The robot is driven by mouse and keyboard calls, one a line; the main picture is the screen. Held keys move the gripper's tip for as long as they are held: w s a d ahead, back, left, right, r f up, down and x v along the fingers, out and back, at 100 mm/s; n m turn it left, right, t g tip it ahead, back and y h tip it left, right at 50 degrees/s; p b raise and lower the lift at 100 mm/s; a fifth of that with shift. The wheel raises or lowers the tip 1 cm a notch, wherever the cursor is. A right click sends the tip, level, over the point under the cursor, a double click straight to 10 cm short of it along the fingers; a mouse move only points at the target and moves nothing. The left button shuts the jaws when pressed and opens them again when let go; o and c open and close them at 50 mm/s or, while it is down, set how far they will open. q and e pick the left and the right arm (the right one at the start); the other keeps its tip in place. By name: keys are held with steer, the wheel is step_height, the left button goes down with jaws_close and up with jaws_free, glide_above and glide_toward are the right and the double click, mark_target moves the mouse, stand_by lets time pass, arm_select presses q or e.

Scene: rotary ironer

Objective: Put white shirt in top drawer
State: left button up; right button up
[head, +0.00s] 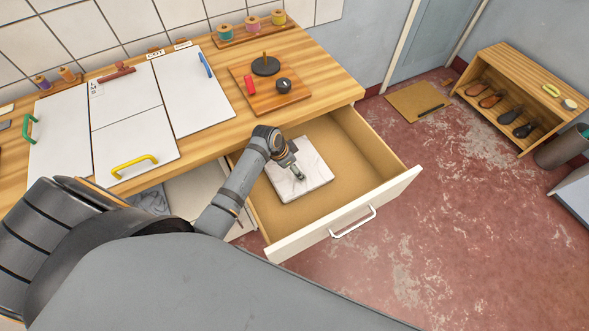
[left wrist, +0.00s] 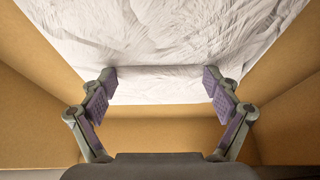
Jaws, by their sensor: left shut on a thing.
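The white shirt (head: 308,168), folded into a flat rectangle, is inside the open top drawer (head: 372,216), toward its left side. My left gripper (head: 297,174) reaches down into the drawer over the shirt. In the left wrist view, my left gripper (left wrist: 160,82) has its fingers on either side of the near edge of the shirt (left wrist: 180,35) and is shut on it. Brown drawer walls surround the shirt there. Whether the shirt rests fully on the drawer floor is hard to tell. My right gripper is not in view.
The wooden worktop (head: 330,75) above the drawer holds white boards (head: 135,120), a small wooden board (head: 270,85) with a dark disc, and thread spools. A shoe rack (head: 530,90) stands at the far right. The red floor right of the drawer is clear.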

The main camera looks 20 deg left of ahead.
arm_select(q)
steer(key=shift+d+r, duration=0.1)
steer(key=o, duration=1)
steer(key=shift+f, duration=0.25)
steer(key=shift+o, duration=0.2)
steer(key=shift+r, duration=0.15)
steer(key=shift+r+p, duration=0.3)
steer(key=v, duration=0.4)
steer(key=shift+f, duration=0.1)
steer(key=s+a, duration=0.2)
steer(key=s, duration=0.1)
steer(key=s+a, duration=0.5)
steer(key=s, duration=0.2)
steer(key=shift+a+r, duration=0.25)
steer(key=shift+r, duration=0.1)
steer(key=shift+w, duration=0.1)
